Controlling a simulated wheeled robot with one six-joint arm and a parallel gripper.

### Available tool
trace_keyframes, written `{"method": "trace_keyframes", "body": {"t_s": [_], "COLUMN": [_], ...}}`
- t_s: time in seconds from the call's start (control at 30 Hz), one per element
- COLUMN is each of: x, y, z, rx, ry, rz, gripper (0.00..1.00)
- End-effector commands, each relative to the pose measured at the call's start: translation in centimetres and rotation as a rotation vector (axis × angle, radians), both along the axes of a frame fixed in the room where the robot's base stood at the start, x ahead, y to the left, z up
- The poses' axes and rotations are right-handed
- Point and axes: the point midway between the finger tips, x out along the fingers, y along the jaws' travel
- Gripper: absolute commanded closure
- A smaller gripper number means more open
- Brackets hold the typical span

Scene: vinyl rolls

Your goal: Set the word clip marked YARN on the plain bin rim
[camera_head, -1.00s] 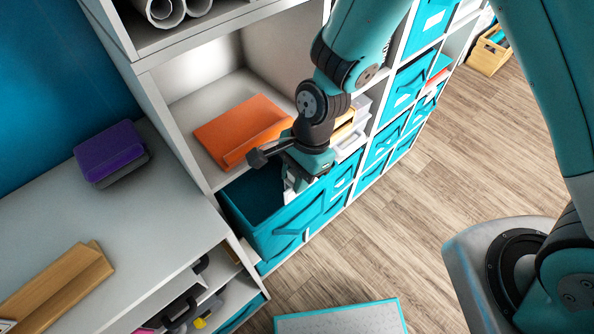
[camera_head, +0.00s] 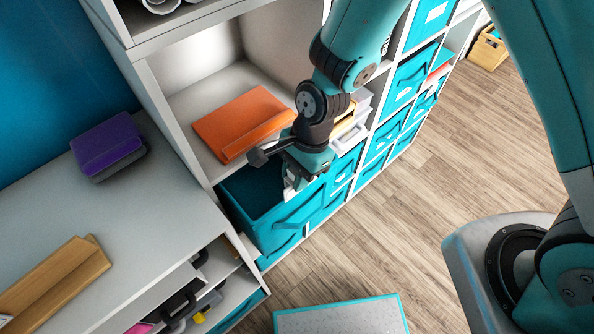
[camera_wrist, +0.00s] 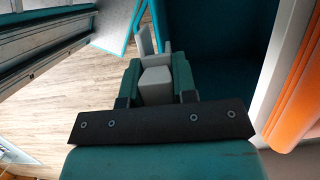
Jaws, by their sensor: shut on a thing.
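My gripper (camera_head: 298,181) is shut on a pale grey clip (camera_head: 289,190), which points down from the jaws at the front rim of a pulled-out teal bin (camera_head: 270,238). In the wrist view the clip (camera_wrist: 152,82) stands between the two teal fingers, and the bin's dark inside (camera_wrist: 220,60) lies beside it. The word on the clip cannot be read. The clip is at or very near the rim; I cannot tell whether it touches. My gripper hides part of the rim.
An orange folder (camera_head: 243,122) lies on the shelf behind the bin. A purple box (camera_head: 106,146) and a wooden piece (camera_head: 55,277) rest on the grey top at left. More teal bins (camera_head: 383,148) stand to the right. The wood floor (camera_head: 400,220) in front is mostly open.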

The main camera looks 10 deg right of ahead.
Motion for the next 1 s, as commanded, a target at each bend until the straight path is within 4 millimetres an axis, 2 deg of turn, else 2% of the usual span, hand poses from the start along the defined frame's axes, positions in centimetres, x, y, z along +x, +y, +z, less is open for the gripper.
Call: {"method": "trace_keyframes", "body": {"t_s": [0.37,1.0], "x": [0.0,0.0], "y": [0.0,0.0], "z": [0.0,-2.4], "rx": [0.000,0.000], "ry": [0.000,0.000], "rz": [0.000,0.000], "gripper": [0.96,0.96]}}
